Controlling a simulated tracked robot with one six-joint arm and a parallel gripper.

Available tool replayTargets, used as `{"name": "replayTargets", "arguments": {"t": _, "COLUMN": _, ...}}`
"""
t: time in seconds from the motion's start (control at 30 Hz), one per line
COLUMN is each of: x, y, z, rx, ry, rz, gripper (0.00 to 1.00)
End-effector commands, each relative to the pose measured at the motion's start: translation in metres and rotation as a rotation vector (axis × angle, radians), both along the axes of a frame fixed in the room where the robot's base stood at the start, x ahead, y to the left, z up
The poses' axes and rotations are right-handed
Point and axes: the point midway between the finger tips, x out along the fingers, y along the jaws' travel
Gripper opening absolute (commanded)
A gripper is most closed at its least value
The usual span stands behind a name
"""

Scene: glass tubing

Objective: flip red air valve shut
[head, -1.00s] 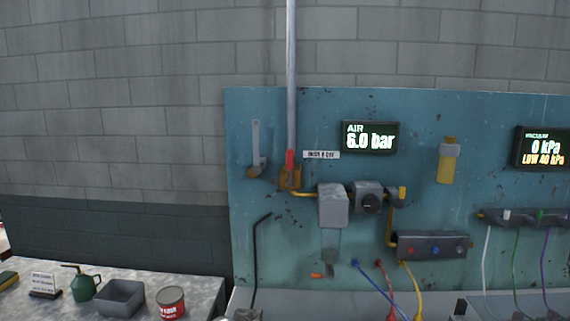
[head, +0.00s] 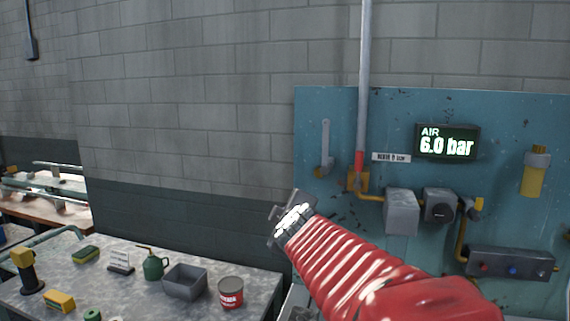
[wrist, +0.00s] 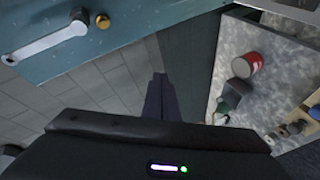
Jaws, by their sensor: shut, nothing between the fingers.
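The red air valve lever (head: 359,162) stands upright, in line with the grey vertical pipe, above its brass body (head: 357,183) on the blue panel. My gripper (head: 276,212) is in front of the wall, left of and lower than the valve and apart from it. Its dark fingers are together and empty in the wrist view (wrist: 157,78). The red lever cannot be made out in the wrist view. The air display (head: 447,142) reads 6.0 bar.
A grey lever (head: 326,142) hangs left of the valve; it also shows in the wrist view (wrist: 45,42). Grey regulator boxes (head: 401,211) sit right of the valve. A bench (head: 130,292) at lower left holds a grey bin (head: 185,282) and a red can (head: 231,292).

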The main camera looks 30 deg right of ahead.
Motion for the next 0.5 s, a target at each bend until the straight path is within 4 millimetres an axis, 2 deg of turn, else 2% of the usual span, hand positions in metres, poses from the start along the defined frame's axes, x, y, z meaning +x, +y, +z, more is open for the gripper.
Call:
{"name": "replayTargets", "arguments": {"t": 0.03, "x": 0.002, "y": -0.019, "z": 0.010, "rx": -0.052, "ry": -0.021, "rz": 0.004, "gripper": 0.00}}
{"name": "replayTargets", "arguments": {"t": 0.17, "x": -0.001, "y": -0.048, "z": 0.033, "rx": -0.174, "ry": -0.048, "rz": 0.059, "gripper": 0.00}}
{"name": "replayTargets", "arguments": {"t": 0.3, "x": -0.018, "y": -0.075, "z": 0.056, "rx": -0.285, "ry": -0.076, "rz": 0.089, "gripper": 0.00}}
{"name": "replayTargets", "arguments": {"t": 0.5, "x": -0.054, "y": -0.102, "z": 0.083, "rx": -0.417, "ry": -0.097, "rz": 0.122, "gripper": 0.00}}
